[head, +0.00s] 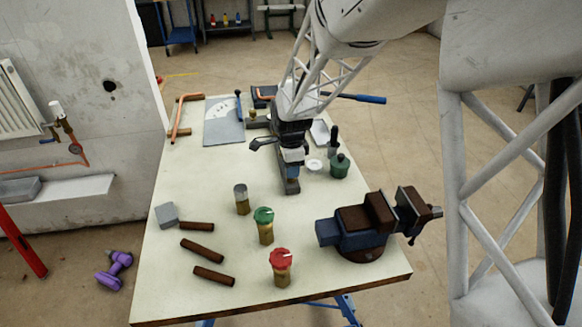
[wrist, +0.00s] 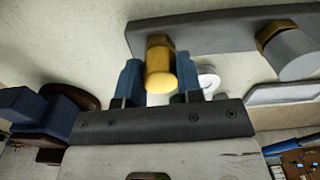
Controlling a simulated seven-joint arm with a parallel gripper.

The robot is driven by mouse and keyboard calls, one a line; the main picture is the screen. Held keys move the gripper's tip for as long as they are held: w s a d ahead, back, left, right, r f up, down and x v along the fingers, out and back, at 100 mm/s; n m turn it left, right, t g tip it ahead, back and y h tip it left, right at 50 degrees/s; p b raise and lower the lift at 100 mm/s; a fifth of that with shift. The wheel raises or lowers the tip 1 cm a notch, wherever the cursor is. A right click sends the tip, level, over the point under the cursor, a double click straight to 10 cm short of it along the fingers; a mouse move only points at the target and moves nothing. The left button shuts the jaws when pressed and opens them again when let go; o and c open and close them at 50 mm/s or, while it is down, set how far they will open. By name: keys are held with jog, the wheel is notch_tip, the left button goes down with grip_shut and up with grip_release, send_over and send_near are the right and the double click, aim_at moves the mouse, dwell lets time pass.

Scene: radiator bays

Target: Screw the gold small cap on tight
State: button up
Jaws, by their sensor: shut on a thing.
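The gold small cap (wrist: 160,82) is between the two blue fingers of my gripper (wrist: 158,84) in the wrist view. My gripper is shut on it. The cap is in line with a darker gold part behind it, over one end of a long grey bar (wrist: 205,32). I cannot tell how far the cap is seated. In the head view my gripper (head: 292,172) points down over the near end of the bar (head: 291,188), and the cap is hardly visible there. A grey-capped brass fitting (wrist: 288,50) stands at the bar's other end.
A white dish (head: 315,165) and a green pot (head: 340,166) stand right of my gripper. Nearer are the vise (head: 370,225), grey-topped (head: 242,200), green-topped (head: 264,226) and red-topped (head: 281,268) brass pieces, and rusty pipes (head: 202,250). The table's left middle is clear.

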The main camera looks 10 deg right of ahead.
jog(key=shift+m, duration=0.9)
jog(key=o, duration=0.9)
jog(key=shift+c, duration=0.2)
